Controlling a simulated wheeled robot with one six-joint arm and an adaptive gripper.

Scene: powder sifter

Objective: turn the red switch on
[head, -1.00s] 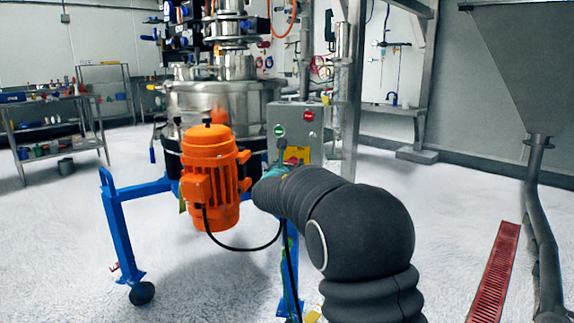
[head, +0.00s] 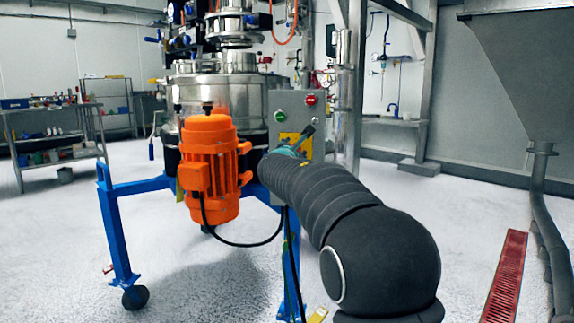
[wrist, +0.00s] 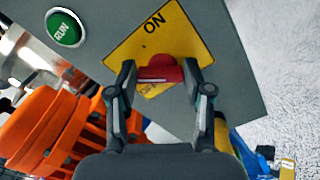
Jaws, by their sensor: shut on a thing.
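The red switch (wrist: 160,70) is a rotary knob on a yellow plate (wrist: 132,42) marked ON, on the face of a grey control box (wrist: 215,40). In the wrist view my gripper (wrist: 159,76) has one finger on each side of the knob and is shut on it. In the head view the control box (head: 283,103) stands just right of the orange motor, and my gripper (head: 300,142) is at its yellow plate (head: 288,137). The knob is hidden there by my gripper.
A green RUN button (wrist: 64,28) is beside the plate; a red button (head: 311,100) is higher on the box. The orange motor (head: 210,165) and blue frame (head: 118,225) stand close left of my arm. Open floor lies right, with a red drain grate (head: 503,275).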

